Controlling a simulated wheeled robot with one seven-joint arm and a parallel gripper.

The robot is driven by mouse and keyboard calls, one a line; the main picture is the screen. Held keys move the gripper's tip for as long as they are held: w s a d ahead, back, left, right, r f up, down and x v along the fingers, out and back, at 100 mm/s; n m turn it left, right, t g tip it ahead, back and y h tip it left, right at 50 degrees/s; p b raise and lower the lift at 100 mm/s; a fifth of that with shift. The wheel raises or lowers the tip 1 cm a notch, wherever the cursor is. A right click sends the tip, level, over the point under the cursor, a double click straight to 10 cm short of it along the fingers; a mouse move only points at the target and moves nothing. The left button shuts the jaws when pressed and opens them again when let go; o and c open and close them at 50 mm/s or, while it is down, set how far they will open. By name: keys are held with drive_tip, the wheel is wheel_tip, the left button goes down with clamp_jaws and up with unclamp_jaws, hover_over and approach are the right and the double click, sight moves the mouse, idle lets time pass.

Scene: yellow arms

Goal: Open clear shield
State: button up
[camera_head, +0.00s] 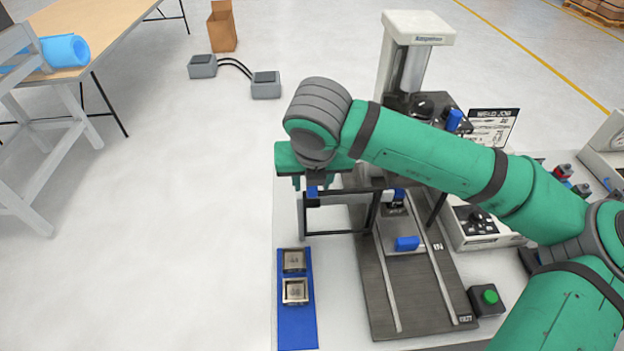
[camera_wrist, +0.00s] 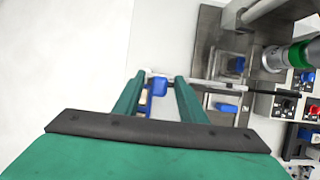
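The clear shield is a see-through panel in a thin dark frame (camera_head: 335,233) at the left side of the machine's bed (camera_head: 412,290). Its blue handle (camera_head: 312,192) is at the upper left of the frame in the head view. My gripper (camera_head: 312,183) is above and around that handle, partly hidden by my wrist. In the wrist view my gripper (camera_wrist: 160,78) is open. The blue handle (camera_wrist: 157,87) stands between its two green fingers, with gaps visible on both sides. Part of the shield's frame is hidden behind my arm.
A blue strip (camera_head: 297,328) with two metal blocks lies left of the bed. A blue clamp piece (camera_head: 407,243) sits on the bed. A green button box (camera_head: 487,300) stands at right. The machine's column (camera_head: 410,65) rises behind my arm. Open floor lies left.

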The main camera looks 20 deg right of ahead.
drive_tip(key=shift+r, duration=0.1)
drive_tip(key=d+v, duration=0.1)
drive_tip(key=v, duration=0.9)
drive_tip(key=shift+s+a+r, duration=0.2)
drive_tip(key=shift+a+r, duration=0.1)
drive_tip(key=shift+a, duration=0.15)
drive_tip(key=shift+w, duration=0.15)
